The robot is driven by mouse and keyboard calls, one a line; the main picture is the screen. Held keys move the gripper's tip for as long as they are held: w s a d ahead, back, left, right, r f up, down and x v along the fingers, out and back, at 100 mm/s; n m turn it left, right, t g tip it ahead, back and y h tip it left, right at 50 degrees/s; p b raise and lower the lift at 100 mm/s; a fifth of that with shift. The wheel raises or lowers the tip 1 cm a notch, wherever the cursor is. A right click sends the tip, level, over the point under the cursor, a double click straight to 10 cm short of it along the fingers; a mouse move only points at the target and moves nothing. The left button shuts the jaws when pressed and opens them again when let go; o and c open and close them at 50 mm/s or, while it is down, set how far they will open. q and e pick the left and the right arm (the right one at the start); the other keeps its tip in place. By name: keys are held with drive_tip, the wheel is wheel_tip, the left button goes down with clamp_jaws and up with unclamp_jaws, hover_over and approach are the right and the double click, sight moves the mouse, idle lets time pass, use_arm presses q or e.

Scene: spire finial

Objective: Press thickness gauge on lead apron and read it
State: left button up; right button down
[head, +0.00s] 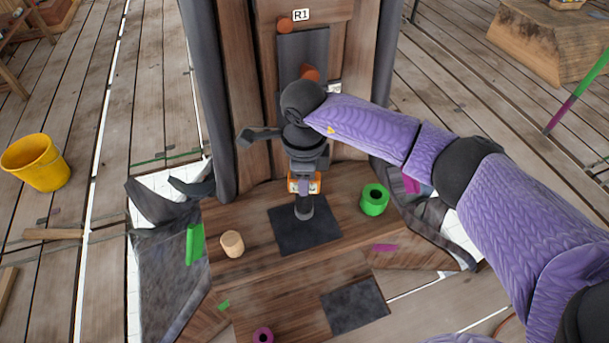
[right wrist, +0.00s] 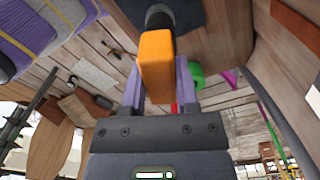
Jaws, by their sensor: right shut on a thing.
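My right gripper (head: 304,184) points down in front of the wooden spire base and is shut on the orange thickness gauge (head: 291,184). In the right wrist view the orange gauge body (right wrist: 156,62) sits between the two purple fingers. Its dark round foot (head: 304,209) points down at a flat dark grey square (head: 290,238), which looks like the lead apron, on the wooden ledge. The foot appears at or very near the sheet; I cannot tell whether it touches. The gauge's reading is not legible. My left gripper is not in view.
A green roll (head: 374,200) stands right of the sheet, a wooden cylinder (head: 232,244) left of it. Another dark square (head: 355,304) lies nearer. Crumpled grey sheeting (head: 170,275) flanks the base. A yellow bucket (head: 36,162) stands far left. The spire rises close behind my gripper.

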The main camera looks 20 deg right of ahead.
drive_tip(key=shift+f+b, duration=1.85)
drive_tip(key=shift+f, duration=0.5)
